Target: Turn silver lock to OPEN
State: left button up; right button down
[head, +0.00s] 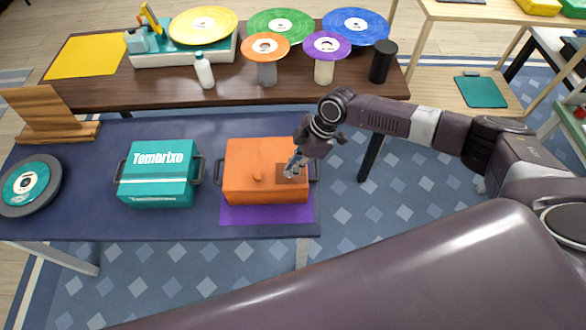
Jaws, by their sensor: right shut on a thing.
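An orange box (243,157) with dark side handles stands on the dark blue table, partly over a purple mat (262,215). A small round orange knob (257,177) shows on it. My right gripper (291,174) reaches down to the right part of the orange box, over a darker brown patch. Its fingers are shut on what seems to be the silver lock there; they hide most of it, so its turn position and any OPEN mark cannot be read. My left gripper is not in view.
A teal box (158,187) stands to the left, with a teal-labelled dark disc (30,185) and a wooden stand (45,120) beyond it. Behind, a brown table holds coloured discs, a white bottle (204,71) and a black cylinder (382,62).

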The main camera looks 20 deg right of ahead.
jog(key=n+b, duration=0.1)
jog(key=n+g+b, duration=0.1)
jog(key=n+b, duration=0.1)
jog(key=n+g+b, duration=0.1)
jog(key=n+b, duration=0.1)
jog(key=shift+w+f, duration=0.25)
jog(key=n+b, duration=0.2)
jog(key=n+g+h+b, duration=0.1)
jog(key=n+b, duration=0.1)
jog(key=shift+w+a+n+g, duration=0.2)
jog(key=shift+n+g, duration=0.1)
jog(key=shift+n, duration=0.1)
jog(key=n+h+b, duration=0.1)
jog(key=n+b, duration=0.1)
jog(key=n, duration=0.1)
jog(key=shift+r+n+g, duration=0.15)
jog(key=shift+n+g, duration=0.15)
jog(key=shift+g, duration=0.1)
jog(key=shift+w+a+r+n+g+h+b, duration=0.15)
jog(key=shift+n+h+b, duration=0.2)
jog(key=shift+n+b, duration=0.35)
jog(key=shift+s+d+f+n+g+h+b, duration=0.15)
jog(key=shift+n+h+b, duration=0.2)
jog(key=shift+n, duration=0.65)
jog(key=shift+w+a+r, duration=0.1)
jog(key=shift+w+r, duration=0.05)
jog(key=c, duration=2.1)
grip_release()
jog(key=v, duration=1.2)
